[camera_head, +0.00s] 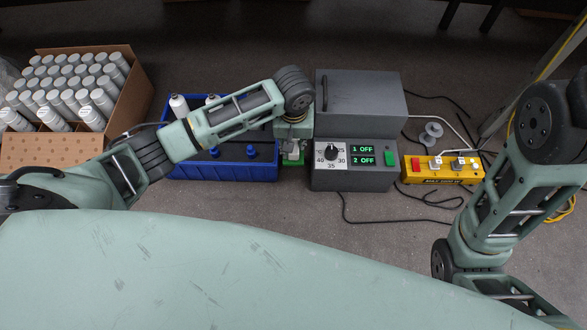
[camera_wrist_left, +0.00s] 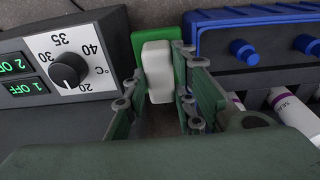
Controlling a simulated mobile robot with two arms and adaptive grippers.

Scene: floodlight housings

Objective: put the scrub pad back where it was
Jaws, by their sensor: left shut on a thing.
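The scrub pad, a green slab (camera_wrist_left: 178,40) with a white block (camera_wrist_left: 157,72) on it, is at the middle of the left wrist view. In the head view its green (camera_head: 293,158) shows in the gap between the blue crate and the grey control unit. My left gripper (camera_wrist_left: 160,98) is shut on the white block, with one finger on each side. In the head view my left gripper (camera_head: 292,146) is partly hidden under its wrist. I cannot tell whether the pad touches the floor. My right arm is at the right; its gripper is out of view.
The blue crate (camera_head: 235,172) with bottles and blue-capped items stands left of the pad. The grey control unit (camera_head: 350,178) with a dial and "OFF" displays stands close on the right. Further out are a carton (camera_head: 50,152) of white bottles, a yellow switch box (camera_head: 443,170) and loose cables.

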